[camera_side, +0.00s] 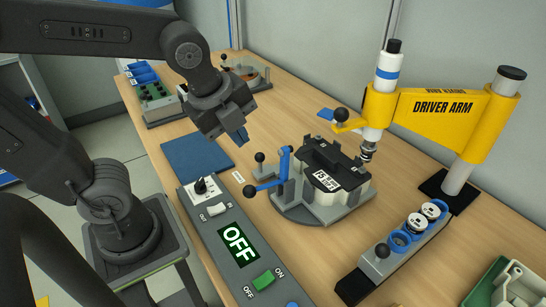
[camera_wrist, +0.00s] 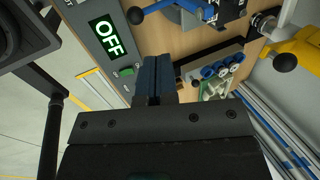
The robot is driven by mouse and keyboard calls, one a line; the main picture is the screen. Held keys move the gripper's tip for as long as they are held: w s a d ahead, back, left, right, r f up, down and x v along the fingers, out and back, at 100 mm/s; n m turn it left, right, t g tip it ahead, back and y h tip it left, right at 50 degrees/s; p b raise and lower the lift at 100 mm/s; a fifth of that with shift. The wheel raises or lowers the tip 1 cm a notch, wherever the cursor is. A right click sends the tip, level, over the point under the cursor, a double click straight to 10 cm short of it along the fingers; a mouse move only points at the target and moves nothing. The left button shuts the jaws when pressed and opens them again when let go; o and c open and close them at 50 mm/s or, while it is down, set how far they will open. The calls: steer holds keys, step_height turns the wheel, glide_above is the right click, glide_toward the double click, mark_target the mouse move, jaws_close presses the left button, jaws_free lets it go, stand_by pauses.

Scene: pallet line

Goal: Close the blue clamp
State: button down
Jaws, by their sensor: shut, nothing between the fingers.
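The blue clamp (camera_side: 284,166) stands at the left of a grey fixture base (camera_side: 297,212). It has an upright blue part and a blue arm reaching left to a black ball knob (camera_side: 249,191). Another black knob (camera_side: 259,157) shows close by. A dark block with a white numbered label (camera_side: 325,181) sits in the fixture. My gripper (camera_side: 239,137) is above and left of the clamp, apart from it. Its blue fingers are shut and empty, also in the wrist view (camera_wrist: 154,78). There, a blue arm (camera_wrist: 159,6) with a black knob (camera_wrist: 135,15) shows at the top edge.
A control panel with an OFF display (camera_side: 238,243) and a green switch (camera_side: 264,280) lies in front. The yellow driver arm (camera_side: 440,107) stands behind right. A tray with blue rings (camera_side: 400,241) is at right. A blue mat (camera_side: 197,155) lies at left.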

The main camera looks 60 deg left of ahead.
mark_target(284, 148)
steer(key=x, duration=0.9)
steer(key=w, duration=0.3)
steer(key=shift+f, duration=0.4)
steer(key=shift+w, duration=0.65)
steer(key=shift+w+r+g, duration=0.25)
steer(key=shift+w+g, duration=0.25)
steer(key=shift+g, duration=0.1)
steer(key=shift+w+r+g, duration=0.15)
steer(key=shift+w+g, duration=0.65)
steer(key=shift+g, duration=0.2)
steer(key=shift+w+f+g, duration=0.1)
steer(key=shift+w+g, duration=0.6)
steer(key=shift+w, duration=0.35)
steer(key=shift+w+f+g, duration=0.15)
steer(key=shift+w+g, duration=0.55)
steer(key=shift+w, duration=0.35)
